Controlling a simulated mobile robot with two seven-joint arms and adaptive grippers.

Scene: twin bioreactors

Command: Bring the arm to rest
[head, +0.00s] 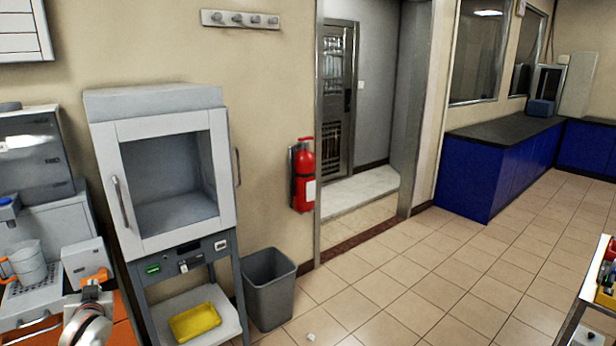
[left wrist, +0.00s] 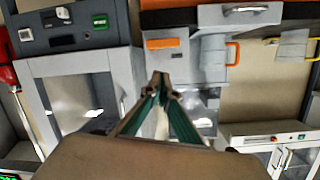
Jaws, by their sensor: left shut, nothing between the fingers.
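My left gripper (left wrist: 159,80) shows in the left wrist view, its two fingertips together and nothing between them. It is in free space, apart from the equipment behind it. In the head view a grey part of my left arm (head: 88,322) comes in at the bottom left corner, in front of the orange bench; the fingers are hard to make out there. My right gripper is not in view.
A white cabinet with a glass front (head: 170,175) stands right of the bench, a yellow tray (head: 194,322) on its lower shelf. A jug with an orange handle (head: 30,264) is at far left. A grey bin (head: 268,288) and fire extinguisher (head: 303,175) are beyond.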

